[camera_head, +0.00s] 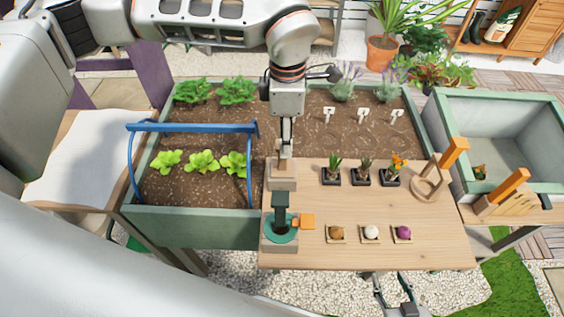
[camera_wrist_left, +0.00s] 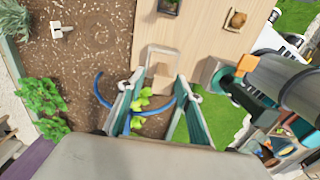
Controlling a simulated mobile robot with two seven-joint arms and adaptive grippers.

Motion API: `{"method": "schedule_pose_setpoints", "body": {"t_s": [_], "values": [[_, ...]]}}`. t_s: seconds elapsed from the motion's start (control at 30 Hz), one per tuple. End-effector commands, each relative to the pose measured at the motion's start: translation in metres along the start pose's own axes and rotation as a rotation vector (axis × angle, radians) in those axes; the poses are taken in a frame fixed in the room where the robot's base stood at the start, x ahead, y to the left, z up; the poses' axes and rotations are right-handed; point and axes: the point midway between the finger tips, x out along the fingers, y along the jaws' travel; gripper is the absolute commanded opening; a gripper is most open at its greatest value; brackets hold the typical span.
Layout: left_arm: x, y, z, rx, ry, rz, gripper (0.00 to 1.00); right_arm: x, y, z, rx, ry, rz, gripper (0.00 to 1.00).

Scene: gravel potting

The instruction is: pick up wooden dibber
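The wooden dibber (camera_head: 283,158) stands upright in a pale wooden holder block (camera_head: 283,183) at the table's back left corner. My left gripper (camera_head: 286,148) points down right over the dibber's top. In the left wrist view its two fingers (camera_wrist_left: 160,78) are spread apart, with the holder block (camera_wrist_left: 163,52) just past the tips. I cannot tell whether the dibber stands between the fingers, and I see no grip on it. My right gripper (camera_head: 392,298) is low beyond the table's front edge, partly cut off by the frame; its opening is unclear.
A dark green tool (camera_head: 281,212) with an orange part stands in a second holder just in front. Small potted plants (camera_head: 364,177) and bulbs on little trays (camera_head: 369,233) fill the table's middle. A blue hoop frame (camera_head: 190,127) spans the bed at left. A grey-green trough (camera_head: 505,120) stands right.

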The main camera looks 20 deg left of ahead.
Motion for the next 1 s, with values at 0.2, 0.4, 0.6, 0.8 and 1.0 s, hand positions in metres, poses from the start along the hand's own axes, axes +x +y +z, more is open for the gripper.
{"method": "schedule_pose_setpoints", "body": {"t_s": [0.2, 0.4, 0.6, 0.8, 1.0], "values": [[0.026, -0.006, -0.007, 0.0, 0.001, -0.002, 0.35, -0.002, 0.001, -0.003, -0.001, 0.002, 0.001, 0.4], [0.05, -0.006, -0.008, 0.0, -0.001, -0.001, 0.35, -0.002, 0.001, -0.003, -0.002, 0.001, 0.001, 0.4], [0.053, -0.006, -0.008, 0.0, -0.001, 0.0, 0.35, -0.002, 0.001, -0.003, -0.002, 0.001, 0.001, 0.4], [0.053, -0.006, -0.008, 0.0, 0.0, 0.0, 0.06, -0.002, 0.001, -0.003, -0.002, 0.001, 0.001, 0.4], [0.053, -0.006, -0.008, 0.0, -0.001, 0.0, 0.0, -0.002, 0.001, -0.003, -0.002, 0.001, 0.001, 0.4]]}}
